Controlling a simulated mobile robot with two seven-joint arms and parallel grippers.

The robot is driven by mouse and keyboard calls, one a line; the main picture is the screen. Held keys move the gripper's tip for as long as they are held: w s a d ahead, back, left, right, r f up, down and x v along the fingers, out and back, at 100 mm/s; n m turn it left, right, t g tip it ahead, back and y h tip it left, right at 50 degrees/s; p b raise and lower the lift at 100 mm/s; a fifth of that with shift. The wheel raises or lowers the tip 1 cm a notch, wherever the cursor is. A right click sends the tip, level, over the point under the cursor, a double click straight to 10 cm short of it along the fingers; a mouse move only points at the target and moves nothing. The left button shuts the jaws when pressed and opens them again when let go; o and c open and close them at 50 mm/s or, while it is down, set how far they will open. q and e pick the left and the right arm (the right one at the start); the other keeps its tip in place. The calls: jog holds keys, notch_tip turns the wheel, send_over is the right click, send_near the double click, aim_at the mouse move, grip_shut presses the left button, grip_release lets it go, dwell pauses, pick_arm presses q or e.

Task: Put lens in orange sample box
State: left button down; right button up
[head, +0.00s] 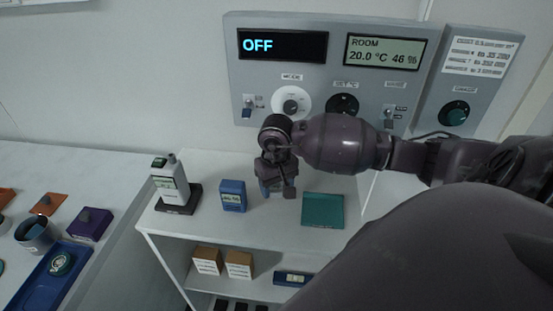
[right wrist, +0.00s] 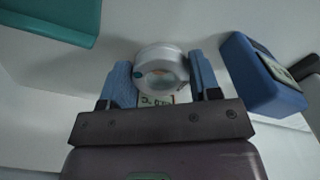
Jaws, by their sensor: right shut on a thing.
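My right gripper (head: 277,188) is over the white shelf top between a blue labelled box and a flat teal box. In the right wrist view its blue-padded fingers (right wrist: 161,72) are shut on a white round piece (right wrist: 160,55) with a ring-like opening and a small teal dot. It may be the lens, but I cannot tell for sure. The gripper hides this piece in the head view. My left gripper is not in view.
The blue box (head: 233,196), the teal box (head: 323,209) and a white instrument on a dark base (head: 174,186) stand on the shelf top. A purple box (head: 89,224), a mug (head: 36,234) and a blue tray (head: 52,288) occupy the left table. A control panel is behind.

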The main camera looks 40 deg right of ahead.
aim_at(276, 203)
jog(key=shift+f, duration=2.1)
jog(key=shift+f, duration=0.1)
jog(key=o, duration=1)
